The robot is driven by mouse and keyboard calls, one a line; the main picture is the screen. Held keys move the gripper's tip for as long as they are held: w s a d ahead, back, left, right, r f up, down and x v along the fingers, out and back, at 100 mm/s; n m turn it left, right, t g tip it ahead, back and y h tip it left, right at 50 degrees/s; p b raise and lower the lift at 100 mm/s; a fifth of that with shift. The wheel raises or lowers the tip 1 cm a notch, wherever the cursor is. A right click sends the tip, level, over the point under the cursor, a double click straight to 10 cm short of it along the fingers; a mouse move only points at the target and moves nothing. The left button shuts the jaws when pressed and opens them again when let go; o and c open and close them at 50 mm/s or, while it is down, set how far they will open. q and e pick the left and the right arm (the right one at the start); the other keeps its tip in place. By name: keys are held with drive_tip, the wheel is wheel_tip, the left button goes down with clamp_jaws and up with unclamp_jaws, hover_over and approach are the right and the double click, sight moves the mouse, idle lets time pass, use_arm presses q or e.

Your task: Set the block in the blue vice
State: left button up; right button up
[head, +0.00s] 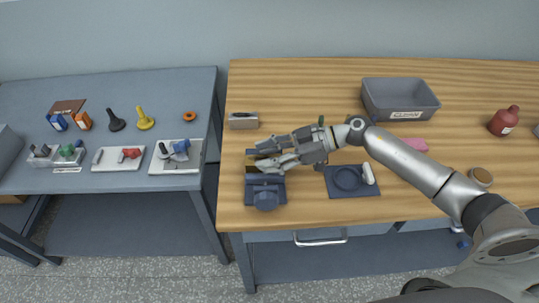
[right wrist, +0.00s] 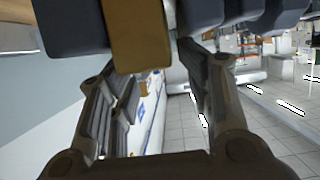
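The blue vice (head: 266,197) stands at the front left corner of the wooden bench. A brass-coloured block (head: 251,162) shows at its back end, partly hidden by my right gripper. In the right wrist view the block (right wrist: 138,35) sits between the dark blue vice jaws (right wrist: 70,27), seemingly upright; its seating is out of view. My right gripper (head: 262,157) is over the vice from the right. Its two fingers (right wrist: 160,85) are apart with a gap between them, close to the block; I cannot tell whether they touch it. My left gripper is not in view.
A grey wall-sided bin (head: 369,103) stands at the back. A small metal-fronted block (head: 243,121) lies behind the vice, and a dark tray (head: 352,190) to its right. A red bottle (head: 503,122) stands far right. A grey table (head: 100,90) holds several small fixtures on the left.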

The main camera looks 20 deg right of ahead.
drive_tip(key=shift+s+f, duration=0.25)
drive_tip(key=shift+f, duration=0.45)
drive_tip(key=shift+s+f, duration=0.1)
drive_tip(key=shift+f, duration=0.1)
drive_tip(key=r+v, duration=0.1)
drive_tip(key=v, duration=1.1)
drive_tip(key=shift+w+r, duration=0.25)
drive_tip(key=shift+r, duration=0.05)
